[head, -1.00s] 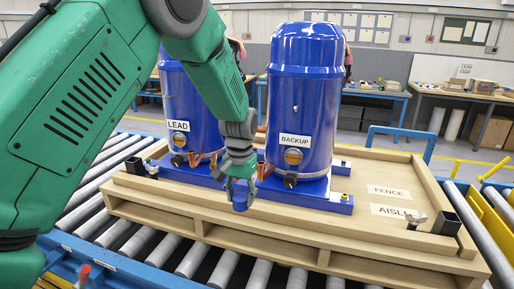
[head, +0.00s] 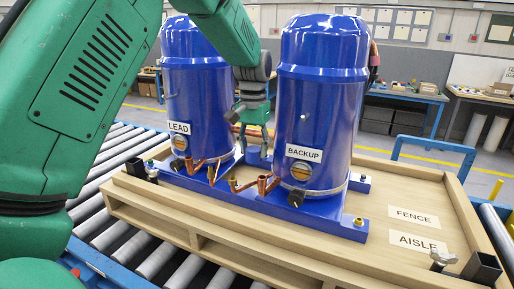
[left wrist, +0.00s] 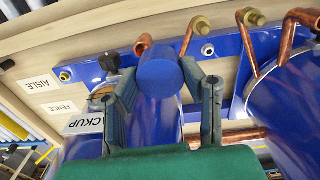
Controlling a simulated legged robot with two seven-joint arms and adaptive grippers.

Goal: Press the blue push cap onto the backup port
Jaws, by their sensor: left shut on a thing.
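The backup compressor (head: 323,110) is a tall blue cylinder labelled BACKUP, standing right of the LEAD compressor (head: 196,95). Copper stubs (head: 265,184) stick out low at its left side; I cannot tell which one is the backup port. My left gripper (head: 257,148) points down in the gap between the compressors, partly behind the backup one. In the left wrist view the blue push cap (left wrist: 159,76) sits between the fingers, its round face showing, and the gripper is shut on it. A copper stub (left wrist: 143,44) shows just beyond the cap. The right gripper is out of view.
The compressors stand on blue base rails on a wooden pallet (head: 250,252) over conveyor rollers (head: 98,205). Bent copper pipes crowd the gap between them. FENCE (head: 413,216) and AISLE (head: 418,243) labels lie on the clearer right side. Dark brackets stand near the pallet corners.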

